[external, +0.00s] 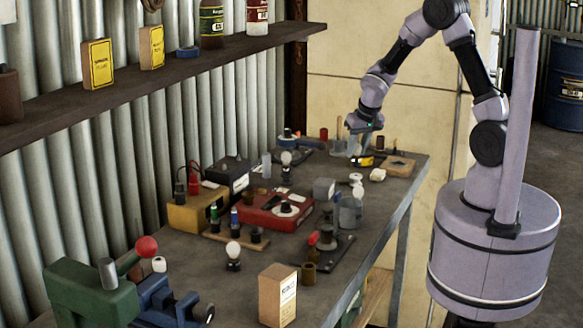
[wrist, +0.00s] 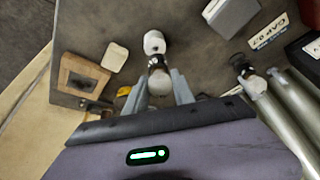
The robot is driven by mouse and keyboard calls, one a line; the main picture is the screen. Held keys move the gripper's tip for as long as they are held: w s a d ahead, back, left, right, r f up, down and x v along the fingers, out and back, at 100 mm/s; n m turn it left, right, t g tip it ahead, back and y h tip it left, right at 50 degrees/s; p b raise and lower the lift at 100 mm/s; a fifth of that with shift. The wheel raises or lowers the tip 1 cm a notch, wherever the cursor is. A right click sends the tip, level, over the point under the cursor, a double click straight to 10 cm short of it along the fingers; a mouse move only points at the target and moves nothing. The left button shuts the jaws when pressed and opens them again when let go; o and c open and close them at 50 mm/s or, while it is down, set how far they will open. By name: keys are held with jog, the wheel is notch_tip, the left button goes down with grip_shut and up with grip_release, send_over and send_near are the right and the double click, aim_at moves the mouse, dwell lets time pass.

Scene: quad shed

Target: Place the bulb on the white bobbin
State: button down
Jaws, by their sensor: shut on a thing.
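My gripper (wrist: 158,88) is shut on the bulb (wrist: 161,86), whose pale rounded glass shows between the two grey fingers in the wrist view. Its darker end points up the picture. A white bobbin (wrist: 153,42) stands on the bench just beyond the bulb in that view. Whether the bulb touches it I cannot tell. In the external view my gripper (external: 364,148) is low over the far end of the bench, and the held bulb is hard to make out. A small white thing, probably the bobbin (external: 356,178), stands nearer the camera than the gripper.
A wooden frame (external: 398,166) and a pale block (external: 377,175) lie near the bench's right edge. A grey canister (external: 349,212) stands closer to the camera. Another bulb in a dark holder (external: 286,159) is to the left. A red meter box (external: 275,210) fills mid-bench.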

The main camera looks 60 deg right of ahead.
aim_at(359, 152)
jog(key=shift+s+f+b, duration=0.1)
jog(key=shift+f+b, duration=0.7)
jog(key=shift+f, duration=0.9)
jog(key=c, duration=1.1)
grip_release()
jog(key=shift+o, duration=0.2)
